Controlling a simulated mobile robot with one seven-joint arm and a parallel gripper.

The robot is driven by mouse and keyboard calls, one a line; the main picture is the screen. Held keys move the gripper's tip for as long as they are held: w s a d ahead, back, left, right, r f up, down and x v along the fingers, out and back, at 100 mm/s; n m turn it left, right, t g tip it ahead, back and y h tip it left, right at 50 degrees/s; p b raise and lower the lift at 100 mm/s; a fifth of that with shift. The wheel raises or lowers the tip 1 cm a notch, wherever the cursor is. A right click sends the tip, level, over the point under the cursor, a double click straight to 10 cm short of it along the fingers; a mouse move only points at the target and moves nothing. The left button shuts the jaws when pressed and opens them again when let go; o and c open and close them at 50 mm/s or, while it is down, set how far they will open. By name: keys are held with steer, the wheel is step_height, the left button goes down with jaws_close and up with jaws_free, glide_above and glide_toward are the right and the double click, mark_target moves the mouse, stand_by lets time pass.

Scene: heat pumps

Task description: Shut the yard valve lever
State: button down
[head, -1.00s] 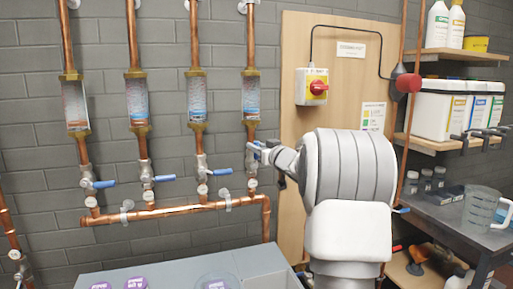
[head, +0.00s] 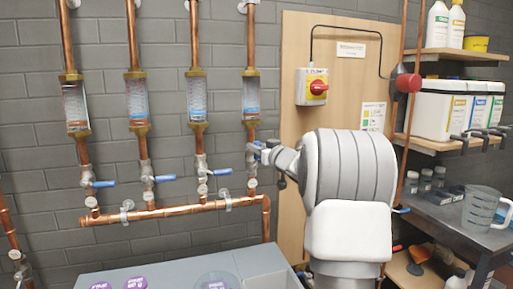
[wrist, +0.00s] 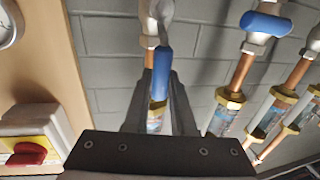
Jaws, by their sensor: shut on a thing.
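My gripper (wrist: 161,76) is shut on the blue lever (wrist: 161,68) of the rightmost pipe's valve (wrist: 158,12). In the wrist view the lever lies between the two dark fingers and looks roughly in line with its pipe. In the head view my gripper (head: 262,150) is at that valve, low on the rightmost pipe, and hides much of the lever. No label naming the yard valve is readable.
Other valves to the left have blue levers (head: 104,184) pointing sideways, across their pipes. A red rotary switch (head: 317,87) is on the wooden board. A grey box (head: 170,275) stands below. Shelves with bottles and containers (head: 440,110) are at right.

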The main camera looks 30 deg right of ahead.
steer(key=shift+d+p, duration=0.1)
steer(key=shift+p, duration=0.25)
steer(key=shift+s+d+r+m+p, duration=0.15)
steer(key=shift+d+m+p, duration=0.15)
steer(key=shift+m+p, duration=0.45)
steer(key=s+d+f+m+t+h+p, duration=0.1)
steer(key=d+f+m+h+p, duration=0.3)
steer(key=m, duration=1.5)
steer(key=shift+s+d+f+t+p, duration=0.3)
steer(key=shift+d+f+p, duration=0.65)
steer(key=shift+f, duration=1.05)
steer(key=shift+d+f, duration=0.1)
steer(key=shift+d, duration=0.1)
steer(key=c, duration=0.9)
jaws_free()
steer(key=shift+o, duration=0.7)
